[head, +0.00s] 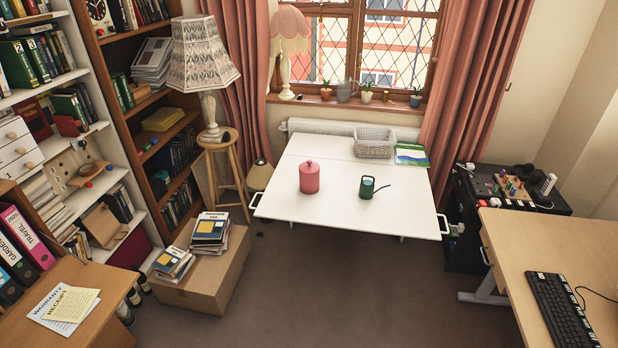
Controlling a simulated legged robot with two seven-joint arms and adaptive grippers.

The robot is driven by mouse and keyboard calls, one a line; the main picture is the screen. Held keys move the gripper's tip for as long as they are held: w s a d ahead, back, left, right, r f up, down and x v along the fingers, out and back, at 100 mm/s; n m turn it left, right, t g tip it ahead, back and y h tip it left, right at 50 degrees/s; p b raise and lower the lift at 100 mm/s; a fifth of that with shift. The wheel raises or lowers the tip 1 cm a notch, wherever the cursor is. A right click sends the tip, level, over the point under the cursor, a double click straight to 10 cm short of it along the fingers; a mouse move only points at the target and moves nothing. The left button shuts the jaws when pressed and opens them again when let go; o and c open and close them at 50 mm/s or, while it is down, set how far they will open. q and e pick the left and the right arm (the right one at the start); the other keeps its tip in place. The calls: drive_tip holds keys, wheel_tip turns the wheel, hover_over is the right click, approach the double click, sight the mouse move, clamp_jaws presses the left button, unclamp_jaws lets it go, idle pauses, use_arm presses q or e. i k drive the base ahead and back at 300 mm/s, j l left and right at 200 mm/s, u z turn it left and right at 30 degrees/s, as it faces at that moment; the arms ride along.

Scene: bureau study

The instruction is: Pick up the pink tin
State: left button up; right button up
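The pink tin (310,177) stands upright on the left part of the white table (305,212) under the window. It has a lid with a small knob on top. Nothing touches it, and its top and front are in clear view. Neither of my grippers shows in the head view.
A small dark green watering can (367,187) stands right of the tin. A wicker basket (374,142) and a green-and-blue booklet (411,154) lie at the table's back right. A cardboard box (203,270) with books stands front left. The carpet (330,290) before the table is clear.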

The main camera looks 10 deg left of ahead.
sight(310, 170)
drive_tip(key=i+l+u, duration=0.15)
drive_tip(key=i+l, duration=0.35)
drive_tip(key=i, duration=0.25)
drive_tip(key=i+l+u, duration=0.15)
drive_tip(key=i+l, duration=0.45)
drive_tip(key=i, duration=0.15)
